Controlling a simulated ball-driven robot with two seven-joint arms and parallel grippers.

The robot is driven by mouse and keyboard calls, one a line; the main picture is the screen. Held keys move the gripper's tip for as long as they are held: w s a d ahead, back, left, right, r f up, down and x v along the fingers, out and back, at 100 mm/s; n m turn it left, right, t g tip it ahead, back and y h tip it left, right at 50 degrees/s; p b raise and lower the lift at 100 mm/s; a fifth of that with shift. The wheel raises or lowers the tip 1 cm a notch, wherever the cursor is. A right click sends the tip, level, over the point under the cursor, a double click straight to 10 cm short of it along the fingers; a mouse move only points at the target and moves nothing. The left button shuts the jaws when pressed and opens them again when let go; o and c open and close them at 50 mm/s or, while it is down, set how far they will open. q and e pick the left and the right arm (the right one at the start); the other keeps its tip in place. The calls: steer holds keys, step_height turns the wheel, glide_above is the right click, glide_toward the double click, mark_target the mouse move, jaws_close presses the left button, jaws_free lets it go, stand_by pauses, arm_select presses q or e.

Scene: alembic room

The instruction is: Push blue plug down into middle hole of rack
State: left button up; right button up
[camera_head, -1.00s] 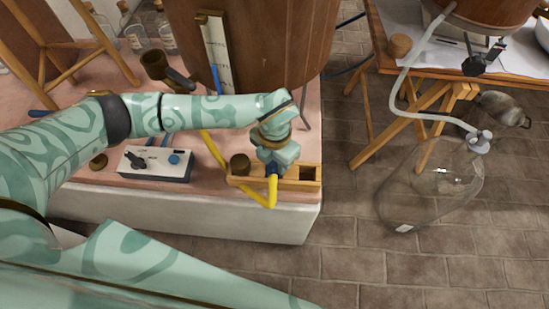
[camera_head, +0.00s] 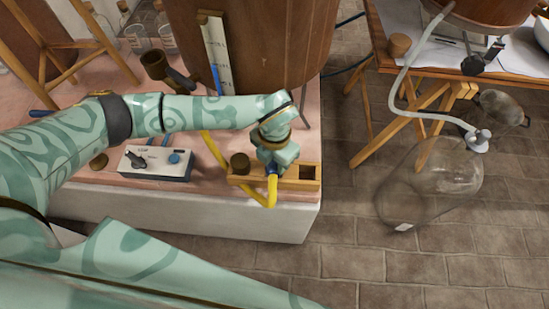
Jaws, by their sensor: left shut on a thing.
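The wooden rack (camera_head: 239,181) lies along the front right edge of the pink-topped bench. A dark brown plug (camera_head: 240,163) stands in its left hole. The right hole (camera_head: 308,173) is dark and empty. My left gripper (camera_head: 272,169) points down over the middle of the rack. It is shut on the blue plug (camera_head: 271,171), of which only a small blue part shows beneath the gripper. The gripper hides the middle hole, so how deep the plug sits cannot be told. My right gripper is not in view.
A white control box (camera_head: 156,163) with knobs stands to the left. A large wooden vat (camera_head: 260,50) rises behind my left arm.

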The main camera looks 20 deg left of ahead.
arm_select(q)
steer(key=o, duration=1.2)
steer(key=shift+c, duration=0.2)
steer(key=shift+r, duration=0.1)
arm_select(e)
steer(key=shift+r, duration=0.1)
arm_select(q)
steer(key=shift+r+p, duration=3.1)
steer(key=shift+r, duration=0.3)
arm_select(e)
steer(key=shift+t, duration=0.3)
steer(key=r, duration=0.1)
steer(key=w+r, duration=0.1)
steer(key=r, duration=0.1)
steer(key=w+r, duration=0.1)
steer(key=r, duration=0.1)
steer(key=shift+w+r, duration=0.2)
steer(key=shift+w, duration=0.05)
arm_select(q)
steer(key=shift+f, duration=0.1)
